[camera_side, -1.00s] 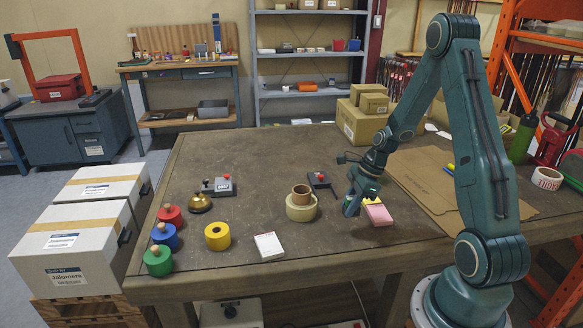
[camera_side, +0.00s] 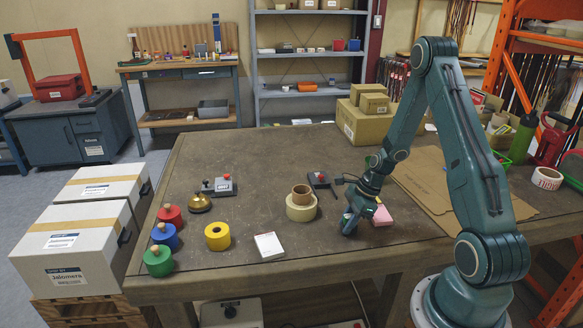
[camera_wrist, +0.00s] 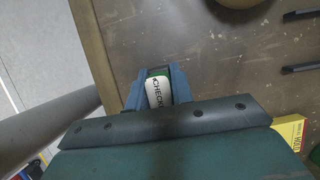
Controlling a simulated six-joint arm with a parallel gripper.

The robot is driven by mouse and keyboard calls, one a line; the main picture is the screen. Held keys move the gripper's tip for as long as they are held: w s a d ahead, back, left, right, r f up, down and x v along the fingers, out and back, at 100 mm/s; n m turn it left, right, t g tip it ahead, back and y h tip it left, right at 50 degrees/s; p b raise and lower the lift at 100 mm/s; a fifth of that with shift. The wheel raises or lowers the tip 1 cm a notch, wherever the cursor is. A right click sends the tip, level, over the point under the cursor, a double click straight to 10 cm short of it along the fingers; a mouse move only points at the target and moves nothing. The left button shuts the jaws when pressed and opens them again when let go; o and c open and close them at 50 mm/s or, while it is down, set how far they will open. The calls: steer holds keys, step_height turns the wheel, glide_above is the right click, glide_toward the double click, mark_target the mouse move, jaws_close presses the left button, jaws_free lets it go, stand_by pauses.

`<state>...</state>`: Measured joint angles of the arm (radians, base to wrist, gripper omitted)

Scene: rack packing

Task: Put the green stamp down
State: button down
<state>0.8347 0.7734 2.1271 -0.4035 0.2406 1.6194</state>
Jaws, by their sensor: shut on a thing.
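In the side view the fingers mostly hide the stamp. I cannot tell whether its base touches the table (camera_side: 320,252).
A yellow roll (camera_side: 217,237) and red, blue and green knobbed pieces (camera_side: 158,262) are farther left. The table's front edge is near.

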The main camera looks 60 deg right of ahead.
steer(key=shift+f, duration=0.25)
steer(key=c, duration=1.2)
jaws_free()
steer(key=v, duration=1.2)
steer(key=shift+r, duration=0.15)
steer(key=shift+a, duration=0.1)
